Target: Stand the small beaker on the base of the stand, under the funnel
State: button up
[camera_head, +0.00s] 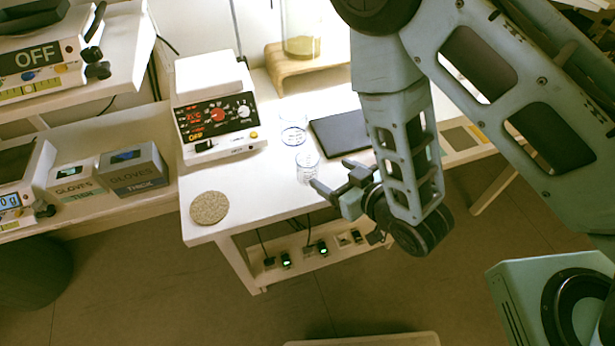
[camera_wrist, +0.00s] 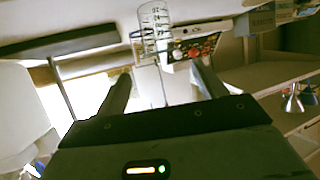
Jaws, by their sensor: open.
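The small beaker (camera_head: 307,168), clear glass with printed marks, stands on the white table near its front edge. In the wrist view the beaker (camera_wrist: 154,18) is at the top, beyond the fingertips. My gripper (camera_head: 333,176) is open and empty, just right of the beaker and apart from it; its two fingers also show in the wrist view (camera_wrist: 160,75). A dark flat plate (camera_head: 336,136), apparently the stand's base, lies behind the gripper, partly covered by my arm. The wrist view shows this dark slab (camera_wrist: 70,42) with a thin rod. I cannot make out the funnel.
Another clear glass vessel (camera_head: 292,135) stands just behind the beaker. A white hotplate unit (camera_head: 215,108) is at the back left, and a cork ring (camera_head: 209,207) lies at the front left. A wooden stand (camera_head: 300,62) holds a glass vessel at the back. The front middle of the white table (camera_head: 258,192) is clear.

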aim_at(302, 156)
jog(key=b+x, duration=0.2)
jog(key=b, duration=0.1)
jog(key=shift+w+a+f, duration=0.15)
jog(key=shift+w+f, duration=0.1)
jog(key=shift+f, duration=0.15)
jog(key=b+x, duration=0.2)
jog(key=b, duration=0.3)
jog(key=shift+b, duration=0.35)
jog(key=shift+w+a, duration=0.15)
jog(key=shift+x, duration=1)
jog(key=x, duration=0.5)
jog(key=shift+r, duration=0.1)
jog(key=c, duration=1.1)
jog(key=shift+r, duration=0.1)
jog(key=shift+c, duration=0.2)
